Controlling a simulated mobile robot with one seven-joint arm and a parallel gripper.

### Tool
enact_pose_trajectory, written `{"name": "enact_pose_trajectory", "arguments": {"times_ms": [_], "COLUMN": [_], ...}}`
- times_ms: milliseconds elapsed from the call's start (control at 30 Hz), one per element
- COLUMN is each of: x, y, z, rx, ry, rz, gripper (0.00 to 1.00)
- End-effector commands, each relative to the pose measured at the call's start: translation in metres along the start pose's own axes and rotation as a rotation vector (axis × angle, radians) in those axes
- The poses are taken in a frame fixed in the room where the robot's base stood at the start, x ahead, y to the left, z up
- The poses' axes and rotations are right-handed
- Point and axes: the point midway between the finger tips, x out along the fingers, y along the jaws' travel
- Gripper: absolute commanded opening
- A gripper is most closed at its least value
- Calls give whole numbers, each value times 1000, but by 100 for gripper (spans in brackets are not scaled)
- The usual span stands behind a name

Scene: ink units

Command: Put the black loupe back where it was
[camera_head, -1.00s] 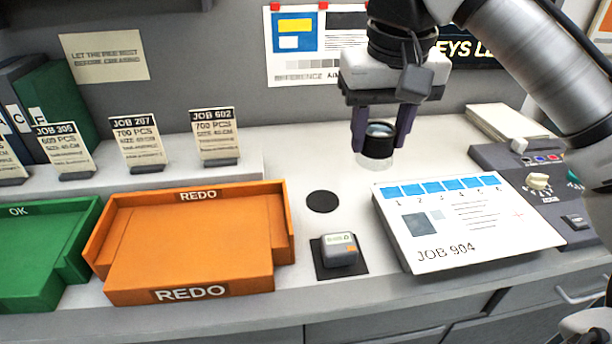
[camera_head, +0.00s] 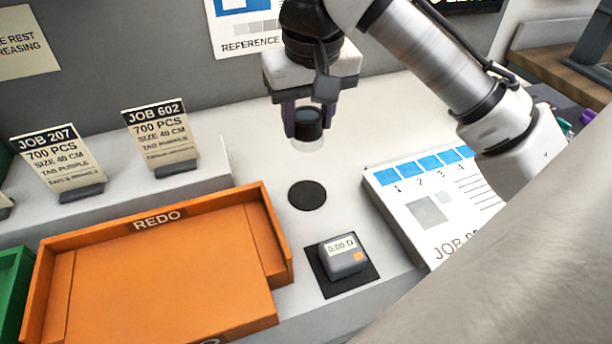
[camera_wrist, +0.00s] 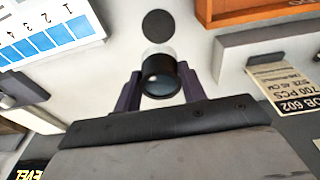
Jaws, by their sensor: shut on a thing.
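The black loupe (camera_head: 308,125) is a short black cylinder with a clear lower rim. My gripper (camera_head: 308,122) is shut on it and holds it upright above the counter. In the wrist view the loupe (camera_wrist: 160,77) sits between the two purple fingers of my gripper (camera_wrist: 160,88). A round black spot (camera_head: 307,195) lies flat and bare on the white counter, below the loupe in the head view. The spot also shows in the wrist view (camera_wrist: 158,25), just beyond the loupe.
An orange REDO tray (camera_head: 160,270) stands at left. A small grey meter (camera_head: 343,256) sits on a dark square pad (camera_head: 326,287) in front of the spot. A JOB board (camera_head: 430,205) lies at right. Job cards (camera_head: 160,140) stand on the back ledge.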

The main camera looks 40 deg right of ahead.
Motion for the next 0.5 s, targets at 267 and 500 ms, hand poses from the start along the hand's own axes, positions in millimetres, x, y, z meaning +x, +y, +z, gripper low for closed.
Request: {"name": "enact_pose_trajectory", "arguments": {"times_ms": [267,500], "x": [65,87], "y": [-1,-1], "z": [11,14], "rx": [1,1], "ry": [-1,0], "rz": [0,1], "gripper": [18,18]}}
